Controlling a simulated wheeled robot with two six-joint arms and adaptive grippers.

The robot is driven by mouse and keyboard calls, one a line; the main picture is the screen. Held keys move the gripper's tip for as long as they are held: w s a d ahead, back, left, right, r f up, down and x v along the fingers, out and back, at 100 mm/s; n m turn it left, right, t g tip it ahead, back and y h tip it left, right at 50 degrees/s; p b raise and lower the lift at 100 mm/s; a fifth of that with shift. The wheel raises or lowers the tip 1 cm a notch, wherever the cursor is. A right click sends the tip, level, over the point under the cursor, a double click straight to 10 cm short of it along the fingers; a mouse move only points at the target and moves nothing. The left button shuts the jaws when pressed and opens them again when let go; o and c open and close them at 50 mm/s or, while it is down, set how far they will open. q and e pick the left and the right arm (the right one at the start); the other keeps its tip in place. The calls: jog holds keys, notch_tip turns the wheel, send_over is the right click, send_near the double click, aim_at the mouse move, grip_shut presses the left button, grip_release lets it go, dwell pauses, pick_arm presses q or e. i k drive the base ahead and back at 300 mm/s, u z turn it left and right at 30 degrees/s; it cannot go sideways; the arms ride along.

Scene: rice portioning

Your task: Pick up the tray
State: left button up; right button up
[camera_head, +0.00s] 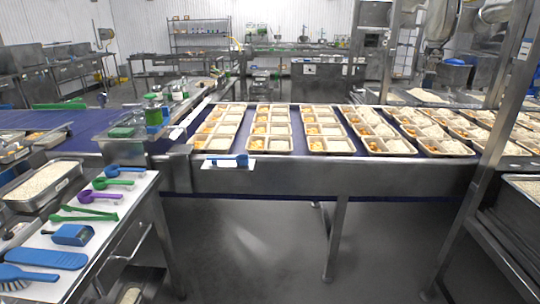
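Each is split into compartments with white rice and orange pieces. The front tray of the left row (213,144) stands near the conveyor's front edge, and another tray (328,146) stands nearer the middle. A deep metal pan of rice (42,186) stands on the left side table. Neither of my grippers shows in the head view.
A side table (100,228) at left holds green and purple scoops (98,196), a blue scoop (72,234) and a blue brush (30,280). A metal post (485,150) rises at right. The floor (260,255) before the conveyor is clear.

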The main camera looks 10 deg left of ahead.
aim_at(255, 144)
jog(key=z, duration=1.1)
jog(key=i, duration=1.35)
jog(key=u, duration=0.45)
jog(key=i, duration=0.8)
jog(key=u, duration=0.7)
